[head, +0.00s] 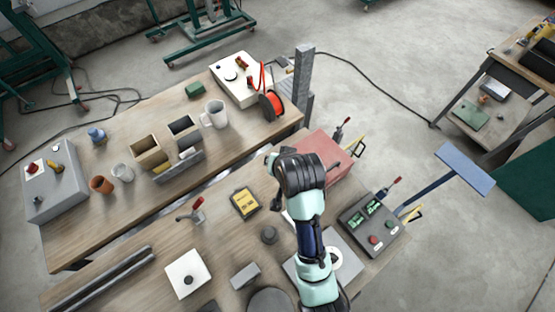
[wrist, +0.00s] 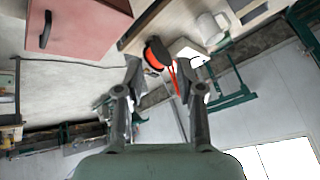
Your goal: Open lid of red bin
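The red bin (head: 327,156) stands at the right end of the benches in the head view, partly hidden behind my arm. Its lid appears closed, though part of the top is covered. In the wrist view, the red bin (wrist: 92,28) is at the upper left, with a dark handle (wrist: 46,30) on its face. My gripper (wrist: 158,78) is open and empty, its two fingers apart. It is apart from the handle, which lies up and left of the fingers. In the head view, my gripper (head: 274,182) is near the bin's left side, partly hidden by my wrist.
A red spool (head: 272,103) and a white box (head: 240,80) are behind the bin. A yellow meter (head: 244,203) and red-handled tool (head: 195,208) lie to the left.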

